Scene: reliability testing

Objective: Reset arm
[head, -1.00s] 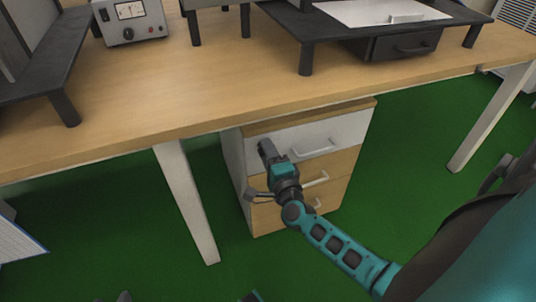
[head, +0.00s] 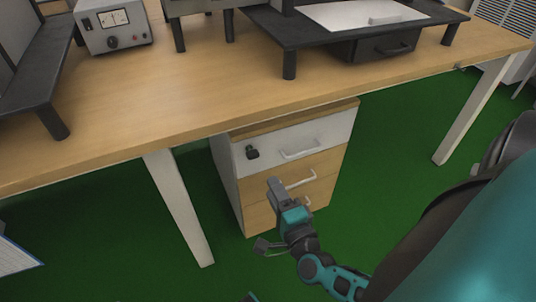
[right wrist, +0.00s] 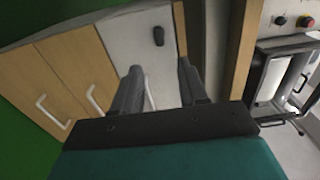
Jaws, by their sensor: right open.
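My right arm reaches in from the lower right in the head view. Its gripper (head: 274,186) is in front of the drawer cabinet, below the top drawer. In the right wrist view the two fingers (right wrist: 160,85) stand apart with nothing held between them. The cabinet has a white top drawer (head: 275,143) and wood-coloured lower drawers, each with a white handle. A small dark knob or key (head: 252,153) sits on the white drawer front and also shows in the right wrist view (right wrist: 158,36). My left gripper does not show clearly in any view.
The wooden table (head: 190,90) stands above the cabinet, with a pale leg (head: 180,205) to its left. On the table are a meter box (head: 113,25) and a black raised shelf (head: 345,25). The green floor (head: 390,180) right of the cabinet is clear.

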